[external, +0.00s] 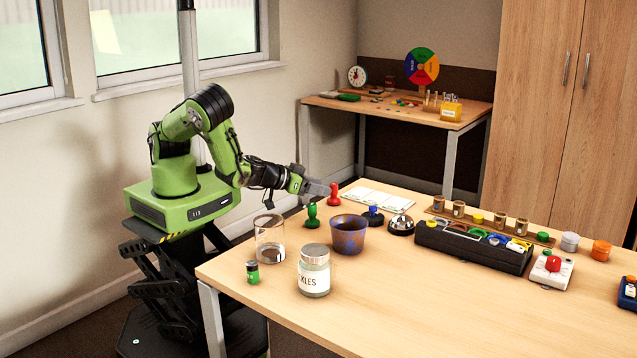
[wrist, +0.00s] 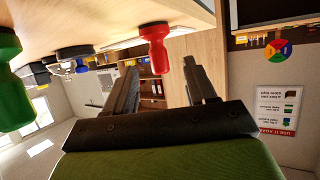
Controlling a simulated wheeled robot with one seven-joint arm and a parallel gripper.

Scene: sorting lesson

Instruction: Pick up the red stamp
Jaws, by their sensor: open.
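The red stamp (external: 334,195) stands upright on the table (external: 420,290) near its far left edge. In the wrist view, which is upside down, the red stamp (wrist: 157,48) appears beyond my fingertips, roughly in line with the gap between them. My gripper (external: 318,190) is just left of the stamp in the external view, its fingers pointing toward it. In the wrist view my gripper (wrist: 161,68) has its two dark fingers spread apart with nothing between them. Whether a finger touches the stamp cannot be told.
A green stamp (external: 312,216) stands close by, in front of the gripper. A blue stamp (external: 373,217), a blue-brown pot (external: 348,236), a bell (external: 401,225) and a white sheet (external: 378,198) are to the right. A glass beaker (external: 269,240) and jar (external: 314,272) stand nearer.

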